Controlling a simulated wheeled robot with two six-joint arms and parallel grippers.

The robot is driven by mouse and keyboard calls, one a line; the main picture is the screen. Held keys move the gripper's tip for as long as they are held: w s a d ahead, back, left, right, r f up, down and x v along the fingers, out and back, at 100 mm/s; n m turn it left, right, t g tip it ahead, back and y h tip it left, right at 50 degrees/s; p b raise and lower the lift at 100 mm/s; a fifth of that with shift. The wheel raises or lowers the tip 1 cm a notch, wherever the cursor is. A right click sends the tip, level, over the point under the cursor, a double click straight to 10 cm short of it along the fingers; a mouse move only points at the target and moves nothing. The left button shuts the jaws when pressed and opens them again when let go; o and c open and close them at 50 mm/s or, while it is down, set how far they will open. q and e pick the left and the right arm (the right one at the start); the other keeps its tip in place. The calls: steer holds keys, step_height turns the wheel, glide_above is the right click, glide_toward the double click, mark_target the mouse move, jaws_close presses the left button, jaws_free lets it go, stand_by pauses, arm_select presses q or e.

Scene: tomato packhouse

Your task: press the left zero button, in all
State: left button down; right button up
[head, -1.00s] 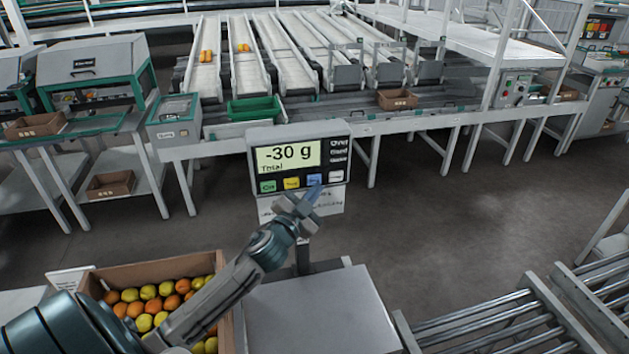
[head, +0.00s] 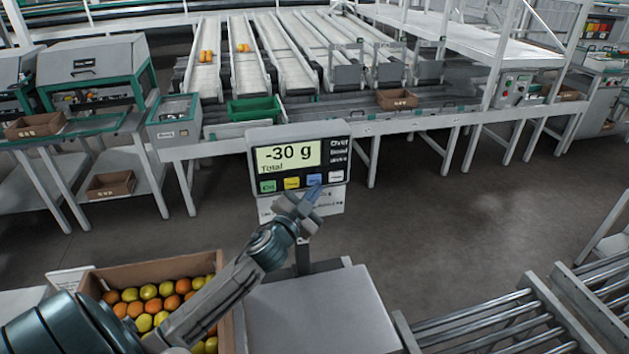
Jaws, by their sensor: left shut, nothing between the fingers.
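A scale display (head: 298,160) stands on a post behind a bare weighing plate (head: 318,312). Its screen (head: 288,156) reads "-30 g" with "Total" below. A row of buttons runs under the screen: a green one (head: 268,186), a yellow one (head: 291,184), a blue one (head: 314,180) and a white one (head: 336,177). Their lettering is too small to read surely. My left gripper (head: 313,192) is shut and empty, its tips over the lower part of the blue button. I cannot tell whether they touch it. My right gripper is not in view.
A cardboard box (head: 150,272) of orange and yellow tomatoes sits left of the plate, under my left arm. Roller conveyors (head: 490,325) lie at the right. Sorting lanes (head: 290,50) and a green crate (head: 253,108) are behind the display. Open floor lies right of it.

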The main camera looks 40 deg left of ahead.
arm_select(q)
steer(key=shift+w+a, duration=0.3)
stand_by(0.4)
steer(key=shift+w+a+b, duration=0.25)
steer(key=shift+a+b, duration=0.05)
stand_by(0.5)
steer(key=shift+s, duration=0.1)
steer(key=shift+s+d, duration=0.45)
steer(key=shift+d, duration=0.2)
steer(key=shift+s, duration=0.1)
steer(key=shift+s+d+p, duration=0.25)
steer(key=shift+s+d, duration=0.55)
steer(key=shift+d, duration=0.15)
steer(key=shift+s+d+p, duration=0.2)
steer(key=shift+s+d, duration=0.55)
steer(key=shift+d, duration=0.2)
